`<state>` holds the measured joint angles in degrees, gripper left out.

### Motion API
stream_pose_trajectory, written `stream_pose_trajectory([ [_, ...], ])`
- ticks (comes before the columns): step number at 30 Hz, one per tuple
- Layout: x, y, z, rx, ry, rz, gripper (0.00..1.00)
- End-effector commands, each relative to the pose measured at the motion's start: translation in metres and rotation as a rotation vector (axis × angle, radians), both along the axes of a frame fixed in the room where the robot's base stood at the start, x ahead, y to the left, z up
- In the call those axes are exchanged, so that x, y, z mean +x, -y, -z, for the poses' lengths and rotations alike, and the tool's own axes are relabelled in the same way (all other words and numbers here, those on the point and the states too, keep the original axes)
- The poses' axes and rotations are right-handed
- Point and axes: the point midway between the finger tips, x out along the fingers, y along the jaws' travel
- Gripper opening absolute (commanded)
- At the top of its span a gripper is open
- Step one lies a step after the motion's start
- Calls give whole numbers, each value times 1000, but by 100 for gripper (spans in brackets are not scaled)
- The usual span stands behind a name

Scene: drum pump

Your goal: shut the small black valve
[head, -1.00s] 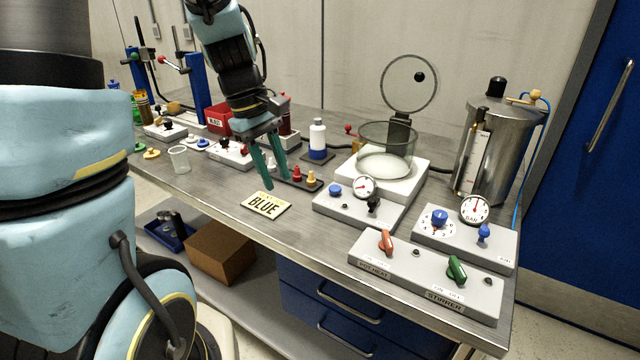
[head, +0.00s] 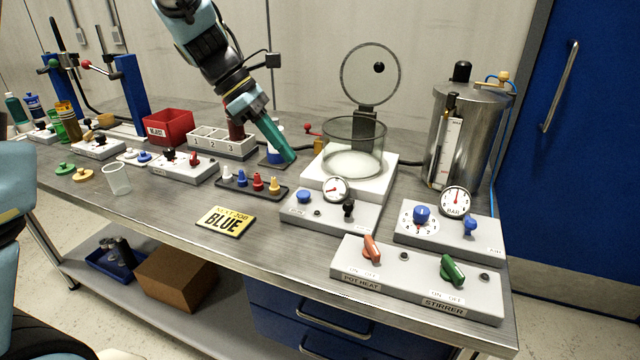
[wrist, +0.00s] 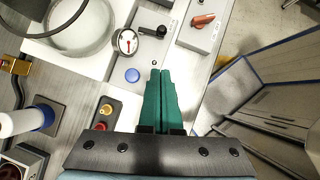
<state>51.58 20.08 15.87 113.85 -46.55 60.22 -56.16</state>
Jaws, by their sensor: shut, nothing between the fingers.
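The small black valve (head: 348,208) stands on a white panel (head: 300,222) in front of the glass vessel, to the right of a blue knob (head: 303,196) and a small gauge (head: 337,189). In the wrist view the black valve (wrist: 152,32) shows a lever pointing to the right in the picture, beyond my fingertips and beside the gauge (wrist: 126,41). My gripper (head: 291,158) is above the bench, behind and to the left of the valve and apart from it. In the wrist view the green fingers of my gripper (wrist: 160,72) are together and empty, near the blue knob (wrist: 132,75).
A glass vessel (head: 354,150) with a raised round lid stands behind the panel. A panel with orange (head: 371,248) and green (head: 453,270) handles is in front right. A tray of coloured pegs (head: 258,181) lies to the left. Bench around the BLUE plate (head: 226,221) is clear.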

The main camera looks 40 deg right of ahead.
Motion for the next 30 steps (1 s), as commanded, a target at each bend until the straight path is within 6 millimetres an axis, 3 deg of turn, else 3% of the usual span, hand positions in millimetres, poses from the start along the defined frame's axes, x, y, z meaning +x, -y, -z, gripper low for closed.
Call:
stream_pose_trajectory([
  [5,-9,8,16,3,-4,3,0],
  [17,-38,40,83,6,-2,3,0],
  [24,-57,63,93,2,0,3,0],
  [30,-61,68,97,1,0,1,0],
])
